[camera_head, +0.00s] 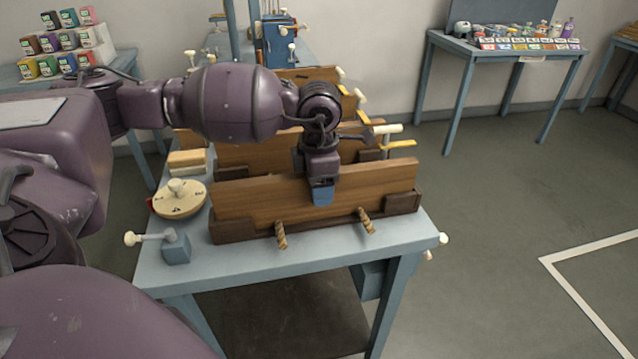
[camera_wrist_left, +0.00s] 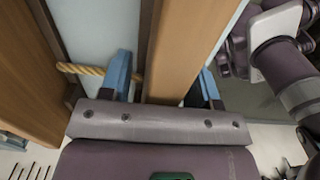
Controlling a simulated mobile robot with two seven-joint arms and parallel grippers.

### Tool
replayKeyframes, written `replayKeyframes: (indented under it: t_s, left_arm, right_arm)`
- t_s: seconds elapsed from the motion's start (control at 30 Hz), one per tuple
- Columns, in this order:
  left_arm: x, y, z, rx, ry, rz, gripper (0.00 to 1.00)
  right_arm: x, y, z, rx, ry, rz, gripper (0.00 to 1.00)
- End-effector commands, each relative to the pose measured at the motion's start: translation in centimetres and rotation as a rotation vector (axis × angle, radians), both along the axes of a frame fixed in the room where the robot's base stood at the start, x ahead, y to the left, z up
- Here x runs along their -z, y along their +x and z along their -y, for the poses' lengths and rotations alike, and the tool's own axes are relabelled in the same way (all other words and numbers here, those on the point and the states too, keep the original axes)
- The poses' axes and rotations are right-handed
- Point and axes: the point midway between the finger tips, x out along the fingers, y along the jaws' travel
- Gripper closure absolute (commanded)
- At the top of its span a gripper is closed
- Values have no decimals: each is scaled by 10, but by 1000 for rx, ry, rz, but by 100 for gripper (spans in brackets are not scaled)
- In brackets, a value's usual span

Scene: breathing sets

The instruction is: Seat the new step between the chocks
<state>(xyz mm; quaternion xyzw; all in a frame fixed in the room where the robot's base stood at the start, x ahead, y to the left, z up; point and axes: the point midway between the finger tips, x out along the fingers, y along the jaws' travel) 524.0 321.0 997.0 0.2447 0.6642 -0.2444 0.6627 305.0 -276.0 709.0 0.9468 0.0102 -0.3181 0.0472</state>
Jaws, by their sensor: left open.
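A long wooden step (camera_head: 270,200) stands on edge at the front of the blue-grey bench, along a dark base strip. A dark chock (camera_head: 403,203) stands at its right end and another dark chock (camera_head: 228,232) at its left. My left gripper (camera_head: 322,188) points down over the step's middle, one blue finger in front of its near face. In the left wrist view, the open fingers (camera_wrist_left: 165,85) straddle the step (camera_wrist_left: 190,45), with a gap visible beside it. The step's lower edge is partly hidden. My right gripper is not in view.
Two rope pieces (camera_head: 280,235) stick out in front of the base. More upright boards (camera_head: 240,155) stand behind. A round wooden disc (camera_head: 180,198) and a small clamp (camera_head: 175,245) are at the left of the bench (camera_head: 300,258). Floor to the right is clear.

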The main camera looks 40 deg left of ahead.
Motion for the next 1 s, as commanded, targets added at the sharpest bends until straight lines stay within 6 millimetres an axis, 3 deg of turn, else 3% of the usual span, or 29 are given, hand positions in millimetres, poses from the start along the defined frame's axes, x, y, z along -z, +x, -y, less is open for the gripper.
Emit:
replayKeyframes:
  t_s: [0.3,0.4,0.5,0.8,1.0]
  left_arm:
    - [0,0,0,0,0,0,44]
    - [-23,1,0,0,-1,7,44]
    - [-43,1,0,0,0,6,44]
    - [-93,1,0,0,0,5,44]
    - [-107,1,0,0,0,4,44]
  right_arm:
    - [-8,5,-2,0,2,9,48]
    - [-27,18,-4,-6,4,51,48]
    - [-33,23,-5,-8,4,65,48]
    - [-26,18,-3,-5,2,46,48]
    - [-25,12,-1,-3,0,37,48]
